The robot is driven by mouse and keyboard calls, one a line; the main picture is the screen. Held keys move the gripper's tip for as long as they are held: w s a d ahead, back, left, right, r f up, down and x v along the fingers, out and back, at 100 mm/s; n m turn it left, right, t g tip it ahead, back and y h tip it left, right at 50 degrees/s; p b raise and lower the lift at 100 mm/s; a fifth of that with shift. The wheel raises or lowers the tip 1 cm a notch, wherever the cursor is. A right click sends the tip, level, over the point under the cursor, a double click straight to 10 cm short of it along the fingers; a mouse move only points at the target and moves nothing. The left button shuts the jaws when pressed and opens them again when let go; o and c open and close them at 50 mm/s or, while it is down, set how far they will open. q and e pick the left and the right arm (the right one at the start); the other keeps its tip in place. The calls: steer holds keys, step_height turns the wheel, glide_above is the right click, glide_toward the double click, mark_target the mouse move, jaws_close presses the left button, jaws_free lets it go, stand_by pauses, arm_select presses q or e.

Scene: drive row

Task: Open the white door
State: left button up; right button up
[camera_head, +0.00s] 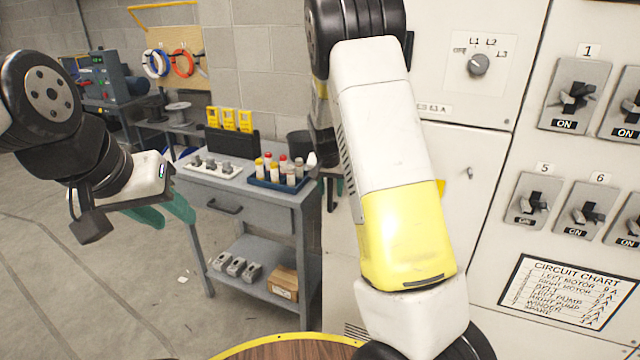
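The white door (474,200) appears to be the lower panel of the white electrical cabinet, right of centre. It looks shut, with a small metal fitting (470,173) on it. My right arm crosses in front and hides its left part. My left gripper (166,212) hangs at the left, far from the door, over the floor in front of the grey workbench.
A grey workbench (262,216) with bottles in a blue tray (262,183) stands left of the cabinet. Above the door is a rotary switch (478,65). Breaker switches (576,95) and a circuit chart (566,292) are at the right. The floor at left is mostly clear.

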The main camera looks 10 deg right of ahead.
steer(key=shift+c, duration=0.2)
jaws_close()
stand_by(1.2)
